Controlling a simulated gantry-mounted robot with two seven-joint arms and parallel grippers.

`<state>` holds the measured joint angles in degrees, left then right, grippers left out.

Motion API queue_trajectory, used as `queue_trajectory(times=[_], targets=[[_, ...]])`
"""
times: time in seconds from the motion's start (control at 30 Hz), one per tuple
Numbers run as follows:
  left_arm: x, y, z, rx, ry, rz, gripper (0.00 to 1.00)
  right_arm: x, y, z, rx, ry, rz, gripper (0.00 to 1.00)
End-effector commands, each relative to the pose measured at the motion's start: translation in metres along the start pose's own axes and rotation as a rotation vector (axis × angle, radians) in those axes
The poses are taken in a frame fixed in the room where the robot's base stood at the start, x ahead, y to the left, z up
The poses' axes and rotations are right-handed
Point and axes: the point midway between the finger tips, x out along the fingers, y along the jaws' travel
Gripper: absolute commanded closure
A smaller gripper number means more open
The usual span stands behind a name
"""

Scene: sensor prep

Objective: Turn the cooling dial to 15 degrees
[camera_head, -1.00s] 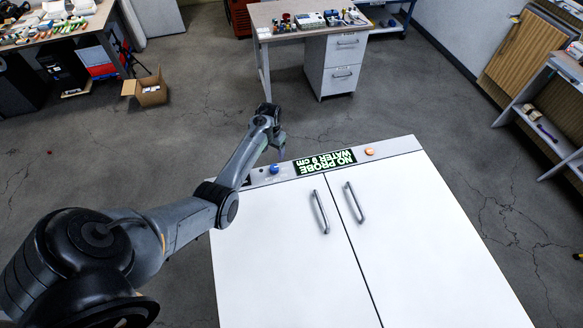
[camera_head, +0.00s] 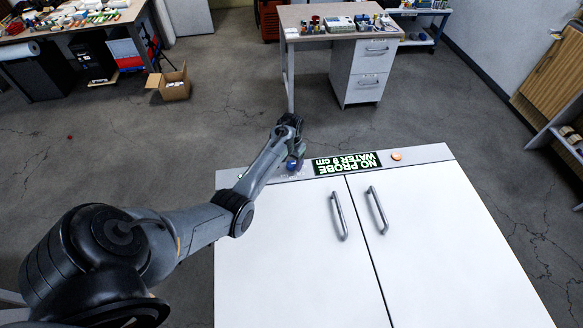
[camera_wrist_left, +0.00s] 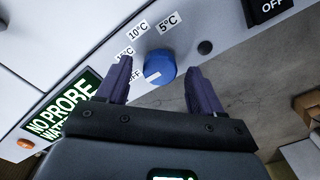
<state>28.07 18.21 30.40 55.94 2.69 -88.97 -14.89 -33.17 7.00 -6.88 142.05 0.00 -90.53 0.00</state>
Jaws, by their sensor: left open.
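The blue cooling dial (camera_head: 291,164) sits on the grey strip along the far edge of the white cabinet. In the left wrist view the dial (camera_wrist_left: 160,66) has a white mark near its lower-left rim. Labels for 5°C (camera_wrist_left: 169,21) and 10°C (camera_wrist_left: 138,30) are beside it; another label (camera_wrist_left: 124,53) is partly hidden by a finger. My left gripper (camera_wrist_left: 160,64) is open, one finger on each side of the dial, with gaps visible between. In the head view the left gripper (camera_head: 290,143) is at the dial. My right gripper is not in view.
A lit display (camera_head: 346,164) reading "NO PROBE WATER 9 cm" and an orange button (camera_head: 397,156) are on the same strip. An OFF panel (camera_wrist_left: 268,8) and a small black knob (camera_wrist_left: 205,47) are near the dial. Two door handles (camera_head: 339,216) stand out from the cabinet top.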

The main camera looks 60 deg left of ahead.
Motion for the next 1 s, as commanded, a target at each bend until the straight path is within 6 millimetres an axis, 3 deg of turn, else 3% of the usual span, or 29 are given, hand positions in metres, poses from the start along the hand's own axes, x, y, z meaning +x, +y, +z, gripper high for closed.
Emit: queue_trajectory(times=[0.1, 0.47, 0.83, 1.0], targets=[[0.0082, 0.0001, -0.0001, 0.000, 0.000, 0.000, 0.33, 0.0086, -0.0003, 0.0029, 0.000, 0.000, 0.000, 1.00], [0.0084, 0.0001, 0.0001, 0.000, 0.000, 0.000, 0.33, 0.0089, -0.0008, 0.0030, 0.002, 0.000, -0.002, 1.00], [0.0085, 0.0001, 0.0001, 0.000, 0.000, 0.000, 0.89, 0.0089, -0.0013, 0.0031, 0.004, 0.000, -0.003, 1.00], [0.0079, 0.0000, 0.0001, 0.009, 0.000, 0.000, 0.89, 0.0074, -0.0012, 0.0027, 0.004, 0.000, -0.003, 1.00]])
